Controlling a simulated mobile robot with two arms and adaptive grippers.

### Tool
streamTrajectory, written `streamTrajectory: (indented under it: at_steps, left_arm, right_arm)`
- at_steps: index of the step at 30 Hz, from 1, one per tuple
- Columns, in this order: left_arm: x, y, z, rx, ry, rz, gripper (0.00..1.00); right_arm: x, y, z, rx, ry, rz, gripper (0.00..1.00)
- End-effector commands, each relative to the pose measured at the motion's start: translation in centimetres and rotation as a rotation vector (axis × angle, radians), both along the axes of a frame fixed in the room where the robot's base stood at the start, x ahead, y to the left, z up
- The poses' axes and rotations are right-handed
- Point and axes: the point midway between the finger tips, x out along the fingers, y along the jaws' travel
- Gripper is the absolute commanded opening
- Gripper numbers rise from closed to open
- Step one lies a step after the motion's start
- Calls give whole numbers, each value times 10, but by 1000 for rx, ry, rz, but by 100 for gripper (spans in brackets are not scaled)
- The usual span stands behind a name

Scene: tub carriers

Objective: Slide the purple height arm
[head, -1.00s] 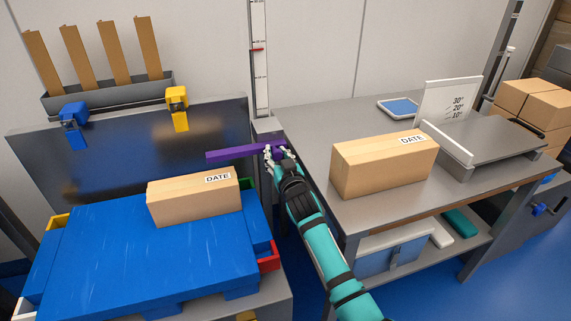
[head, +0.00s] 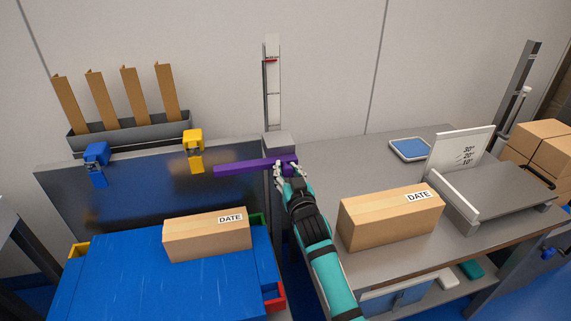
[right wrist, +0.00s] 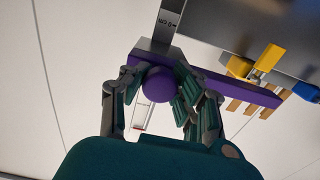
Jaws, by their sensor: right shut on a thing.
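My right gripper (head: 286,172) is at the bar's right end. In the right wrist view its fingers (right wrist: 160,98) are closed around a round purple knob (right wrist: 160,84) on the bar (right wrist: 210,75). My left gripper is not in view.
A cardboard box (head: 207,234) marked DATE sits on the blue pallet (head: 170,285). Another DATE box (head: 390,220) stands on the grey table (head: 325,185), right of my arm. Yellow (head: 193,143) and blue (head: 96,156) clamps sit on the dark panel's top edge.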

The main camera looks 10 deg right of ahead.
Motion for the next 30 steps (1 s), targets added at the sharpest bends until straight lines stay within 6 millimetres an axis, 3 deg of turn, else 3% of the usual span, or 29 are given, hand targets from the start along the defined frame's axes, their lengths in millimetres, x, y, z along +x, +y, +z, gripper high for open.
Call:
streamTrajectory:
  at_steps: [1,7,18,19,25,30]
  left_arm:
    - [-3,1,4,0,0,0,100]
    - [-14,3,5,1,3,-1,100]
    - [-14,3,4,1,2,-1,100]
    - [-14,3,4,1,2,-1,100]
    - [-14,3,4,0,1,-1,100]
    - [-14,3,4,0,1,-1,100]
  right_arm:
    - [-2,0,11,-1,-11,1,0]
    - [-8,0,13,-2,-10,1,0]
    - [-8,0,13,-2,-12,1,0]
    - [-8,0,13,-2,-12,1,29]
    - [-8,0,11,-2,-7,1,55]
    - [-8,0,9,-2,-3,0,55]
